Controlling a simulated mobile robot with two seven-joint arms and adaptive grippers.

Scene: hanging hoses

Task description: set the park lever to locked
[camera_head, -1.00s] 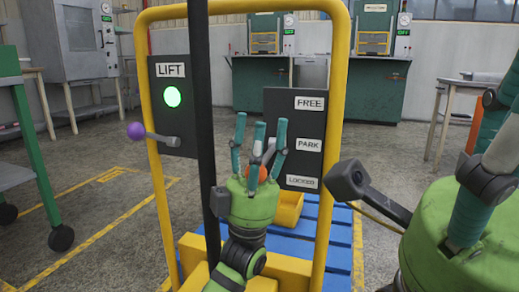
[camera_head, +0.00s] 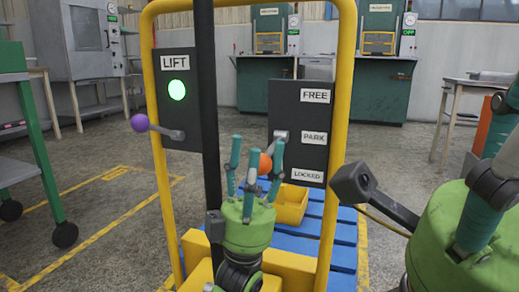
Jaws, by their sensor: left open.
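The park lever has an orange ball knob (camera_head: 265,163) and a grey pivot (camera_head: 280,136) on the dark panel (camera_head: 284,100) labelled FREE, PARK and LOCKED from top to bottom. The lever slants down and left from its pivot. The knob shows between the PARK and LOCKED label heights, closer to LOCKED. My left gripper (camera_head: 256,152) is open, its teal fingers pointing up around the knob in the picture. I cannot tell whether they touch it, and a finger hides part of the lever. My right gripper (camera_head: 478,222) is large at the right edge, with its fingertips out of view.
A yellow frame (camera_head: 340,110) surrounds the panels, with a black post (camera_head: 207,110) in front. A LIFT panel (camera_head: 184,115) has a green light and a purple-knobbed lever (camera_head: 139,122). A yellow bin (camera_head: 291,206) sits on blue slats (camera_head: 343,238) behind my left gripper.

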